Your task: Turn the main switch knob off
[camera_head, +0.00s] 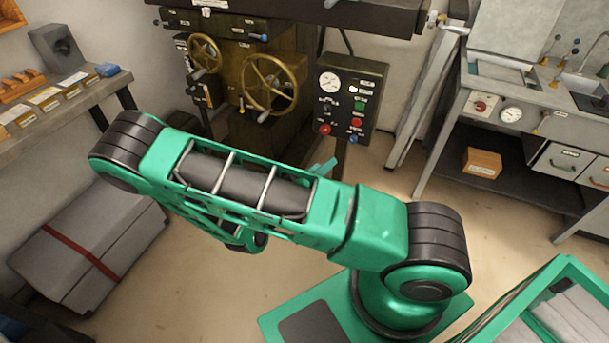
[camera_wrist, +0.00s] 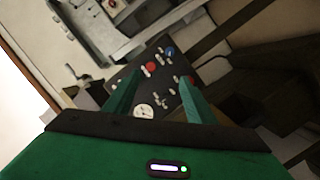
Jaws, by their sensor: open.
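A black control panel (camera_head: 371,82) stands at the back centre with a round gauge (camera_head: 330,82), a green button (camera_head: 360,106), a large red knob or button (camera_head: 324,130) and a blue one (camera_head: 354,139). I cannot read which one is the main switch. Another red knob (camera_head: 480,104) sits on a white plate on the right bench. In the wrist view my gripper (camera_wrist: 160,78) is open and empty, pointing towards the panel (camera_wrist: 128,72); its right finger partly covers a red control. The gripper is mostly hidden behind my arm in the head view.
Brass handwheels (camera_head: 268,84) on a machine stand left of the panel. The right bench carries a gauge (camera_head: 511,114), with a cardboard box (camera_head: 482,162) on its lower shelf. A grey case (camera_head: 92,240) lies at left. Floor before the panel is clear.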

